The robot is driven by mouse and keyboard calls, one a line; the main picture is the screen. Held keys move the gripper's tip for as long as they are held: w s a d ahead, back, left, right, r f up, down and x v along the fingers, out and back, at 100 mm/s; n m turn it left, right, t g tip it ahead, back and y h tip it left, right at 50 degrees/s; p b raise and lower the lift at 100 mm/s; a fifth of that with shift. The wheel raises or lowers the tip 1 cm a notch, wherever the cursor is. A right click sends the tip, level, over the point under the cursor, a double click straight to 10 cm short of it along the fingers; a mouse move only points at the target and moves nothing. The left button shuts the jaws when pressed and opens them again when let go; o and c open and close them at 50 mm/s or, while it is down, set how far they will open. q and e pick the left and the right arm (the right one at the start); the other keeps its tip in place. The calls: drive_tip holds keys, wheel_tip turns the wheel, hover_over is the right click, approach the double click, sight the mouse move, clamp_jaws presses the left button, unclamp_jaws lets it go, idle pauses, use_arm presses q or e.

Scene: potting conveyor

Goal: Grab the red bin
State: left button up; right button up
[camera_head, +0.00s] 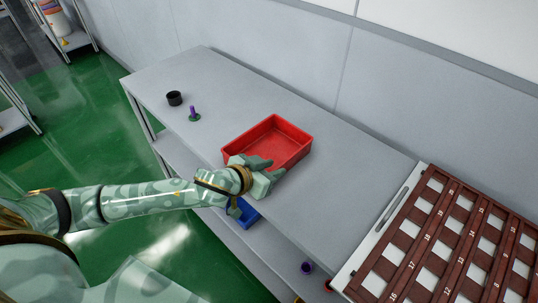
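The red bin (285,131) is an open, shallow rectangular tray on the grey table (330,190). It stands near the table's front edge, and its visible inside is empty. My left gripper (260,164) is at the bin's near wall, and its dark green fingers overlap the rim there. The hand hides part of that near wall. I cannot tell whether the fingers are closed on the rim or only beside it. My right gripper is not in view.
A black pot (174,98) and a purple object on a green base (193,113) stand on the table's left part. A blue bin (248,214) sits on the lower shelf. A numbered brown-and-white board (450,240) is at right. Table behind the bin is clear.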

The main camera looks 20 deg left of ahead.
sight(283, 163)
use_arm(q)
drive_tip(key=shift+w+d+f, duration=0.1)
drive_tip(key=shift+w+f, duration=0.25)
drive_tip(key=shift+w, duration=0.25)
drive_tip(key=x, duration=0.1)
drive_tip(key=b+x, duration=0.1)
drive_tip(key=x, duration=0.3)
drive_tip(key=shift+w+a+b, duration=0.15)
drive_tip(key=shift+a+b, duration=0.1)
drive_tip(key=shift+b, duration=0.15)
clamp_jaws()
